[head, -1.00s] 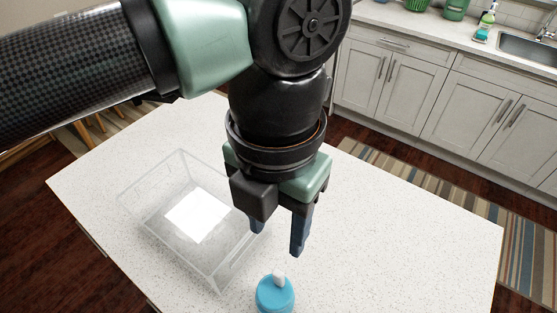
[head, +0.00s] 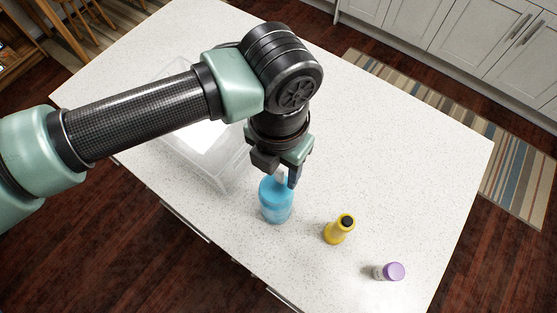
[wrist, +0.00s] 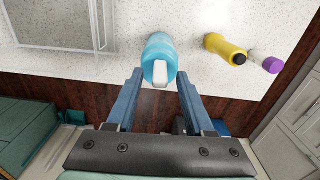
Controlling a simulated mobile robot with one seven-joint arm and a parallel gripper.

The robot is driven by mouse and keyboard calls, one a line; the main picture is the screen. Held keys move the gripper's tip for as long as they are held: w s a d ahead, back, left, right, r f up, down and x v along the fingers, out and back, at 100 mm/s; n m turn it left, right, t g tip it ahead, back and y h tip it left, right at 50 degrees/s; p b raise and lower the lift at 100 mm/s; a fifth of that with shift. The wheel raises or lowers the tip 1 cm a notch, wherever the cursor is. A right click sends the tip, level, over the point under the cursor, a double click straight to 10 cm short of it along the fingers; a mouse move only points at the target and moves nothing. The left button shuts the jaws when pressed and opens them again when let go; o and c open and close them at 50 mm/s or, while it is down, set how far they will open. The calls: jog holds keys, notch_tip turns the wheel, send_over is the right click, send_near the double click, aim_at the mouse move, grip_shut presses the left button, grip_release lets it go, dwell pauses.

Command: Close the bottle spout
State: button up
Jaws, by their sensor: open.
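A blue bottle (head: 276,203) stands upright on the white speckled counter, below my gripper in the head view. Its white spout (wrist: 160,73) shows in the wrist view on top of the blue cap, between and just beyond my fingertips. Whether the spout is raised or folded is hard to tell; in the head view it is mostly hidden by my gripper. My gripper (wrist: 160,80) is open and empty, with one blue finger on each side of the bottle top. In the head view my gripper (head: 286,180) is right at the bottle's top.
A yellow bottle with a black top (head: 338,229) and a small purple-capped bottle (head: 393,271) stand to the right. A clear bin (head: 222,180) sits at the left, partly behind my arm. The counter's right side (head: 400,140) is free.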

aim_at(276, 188)
grip_shut()
